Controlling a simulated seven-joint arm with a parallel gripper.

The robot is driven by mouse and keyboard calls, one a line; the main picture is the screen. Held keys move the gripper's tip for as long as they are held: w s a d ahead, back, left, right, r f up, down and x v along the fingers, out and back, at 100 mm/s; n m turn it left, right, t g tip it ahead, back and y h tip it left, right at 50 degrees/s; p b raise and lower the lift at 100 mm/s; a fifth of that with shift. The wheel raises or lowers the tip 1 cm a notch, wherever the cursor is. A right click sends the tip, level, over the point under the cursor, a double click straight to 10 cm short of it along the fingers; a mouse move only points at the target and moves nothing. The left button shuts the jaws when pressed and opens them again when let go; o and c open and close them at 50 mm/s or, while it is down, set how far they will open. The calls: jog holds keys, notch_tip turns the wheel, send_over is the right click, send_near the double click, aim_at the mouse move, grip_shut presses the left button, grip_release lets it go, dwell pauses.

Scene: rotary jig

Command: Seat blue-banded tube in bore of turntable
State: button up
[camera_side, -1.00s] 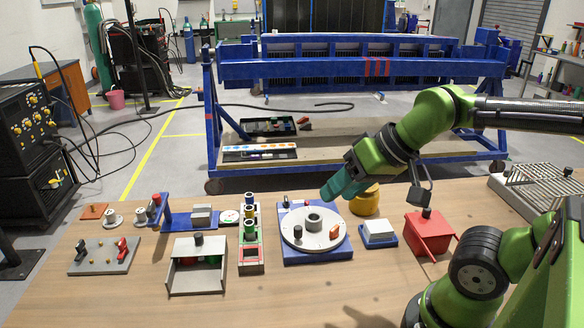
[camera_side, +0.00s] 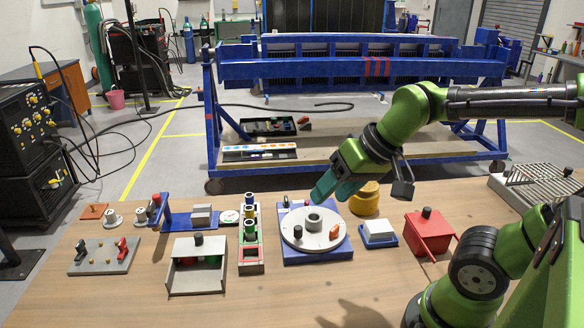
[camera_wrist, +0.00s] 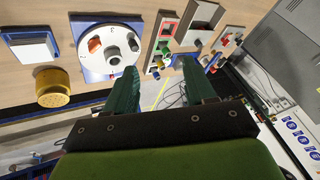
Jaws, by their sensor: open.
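The turntable (camera_side: 299,240) is a pale disc on a blue base, with a grey collar around its central bore (camera_side: 314,220); it also shows in the wrist view (camera_wrist: 92,61). The rearmost tube (camera_side: 249,199) looks blue-banded; a blue end (camera_wrist: 155,75) shows in the wrist view. My gripper (camera_side: 320,191) has teal fingers, is open and empty, and hangs above the rear of the turntable. In the wrist view my gripper (camera_wrist: 158,88) has its fingers wide apart, with the rack beyond them.
The turntable carries an orange block (camera_side: 334,231) and a dark knob (camera_side: 298,231). A yellow round part (camera_side: 365,200) stands behind right, with a white-topped blue block (camera_side: 378,233) and red box (camera_side: 428,236) further right. A grey open-fronted box (camera_side: 197,274) stands left of the rack.

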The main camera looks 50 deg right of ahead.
aim_at(249, 195)
jog(key=w+d+f+n+g+h, duration=0.15)
jog(key=w+d, duration=0.25)
jog(key=w, duration=0.8)
jog(key=w+d+n+h, duration=0.1)
jog(key=w+d+n, duration=0.2)
jog(key=w, duration=0.9)
jog(key=shift+y, duration=0.25)
jog(key=x, duration=1.7)
jog(key=shift+s+f, duration=0.1)
jog(key=shift+s, duration=0.3)
grip_shut()
